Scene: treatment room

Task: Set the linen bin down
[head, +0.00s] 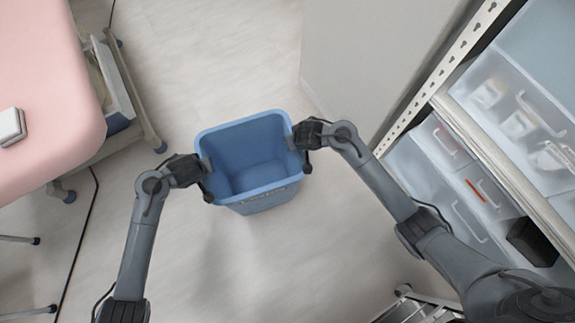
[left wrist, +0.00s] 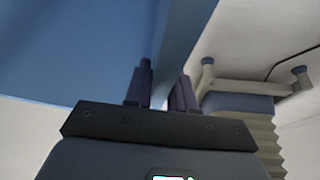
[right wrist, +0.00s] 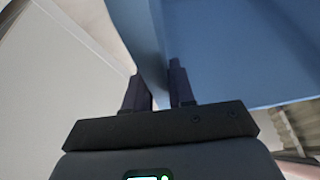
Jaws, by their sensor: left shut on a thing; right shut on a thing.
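The blue linen bin (head: 255,190) is in the middle of the head view, open side up and empty as far as I see. My left gripper (head: 205,170) is shut on its left wall, and my right gripper (head: 297,140) is shut on its right wall. In the left wrist view the bin wall (left wrist: 180,40) runs between the left fingers (left wrist: 160,88). In the right wrist view the bin wall (right wrist: 155,40) runs between the right fingers (right wrist: 158,88). I cannot tell whether the bin's base touches the floor.
A pink padded couch (head: 50,90) with a wheeled frame stands at the left. A shelf rack (head: 470,130) with clear drawers is at the right, beside a pale wall panel (head: 370,60). A metal frame (head: 420,305) is at the bottom right. The floor (head: 230,275) in front of the bin is clear.

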